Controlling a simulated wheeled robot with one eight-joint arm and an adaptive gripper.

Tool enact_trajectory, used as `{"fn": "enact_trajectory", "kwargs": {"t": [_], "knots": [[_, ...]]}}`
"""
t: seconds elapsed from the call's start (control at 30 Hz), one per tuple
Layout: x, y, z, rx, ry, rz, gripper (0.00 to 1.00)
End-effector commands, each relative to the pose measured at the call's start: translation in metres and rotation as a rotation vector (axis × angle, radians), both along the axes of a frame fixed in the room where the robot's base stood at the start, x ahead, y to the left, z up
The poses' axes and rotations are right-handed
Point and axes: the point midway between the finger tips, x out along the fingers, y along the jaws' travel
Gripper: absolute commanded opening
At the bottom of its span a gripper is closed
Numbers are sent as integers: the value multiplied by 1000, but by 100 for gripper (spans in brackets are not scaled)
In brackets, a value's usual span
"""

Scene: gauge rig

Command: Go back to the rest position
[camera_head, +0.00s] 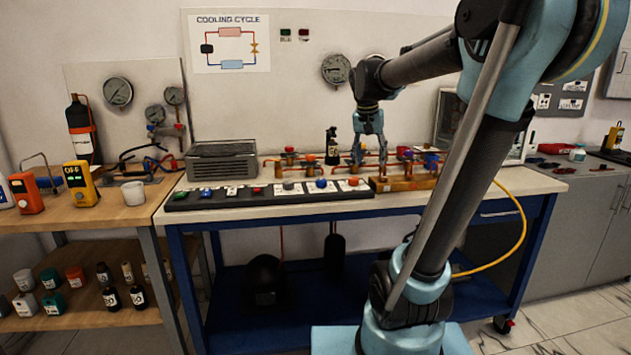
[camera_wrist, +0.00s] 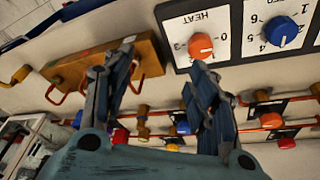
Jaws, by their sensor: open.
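My gripper (camera_head: 370,157) hangs pointing down over the back part of the workbench (camera_head: 470,192), among the pipes and valves. In the wrist view its two fingers (camera_wrist: 160,65) are spread apart with nothing between them. A wooden block (camera_wrist: 95,65) with copper pipe ends lies beyond the left finger in that view. The heat knob (camera_wrist: 201,46), orange on a white panel, is beyond the right finger. I cannot tell whether the fingers touch any pipe. No marker of a rest position shows.
A control strip (camera_head: 270,196) with several knobs and switches runs along the bench's front. A grey metal unit (camera_head: 222,160) stands at its left. Copper pipes with coloured valves (camera_head: 405,153) surround my gripper. A black bottle (camera_head: 332,146) stands upright close by. A yellow hose (camera_head: 515,230) hangs at right.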

Motion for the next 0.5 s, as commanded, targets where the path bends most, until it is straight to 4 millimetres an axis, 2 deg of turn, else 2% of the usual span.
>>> {"fn": "enact_trajectory", "kwargs": {"t": [0.03,0.1,0.27,0.5], "knots": [[-18,-4,-10,3,7,18,53],[-41,-7,-23,7,18,50,53],[-91,-13,-57,15,40,124,53],[-162,-17,-116,30,66,237,53]]}}
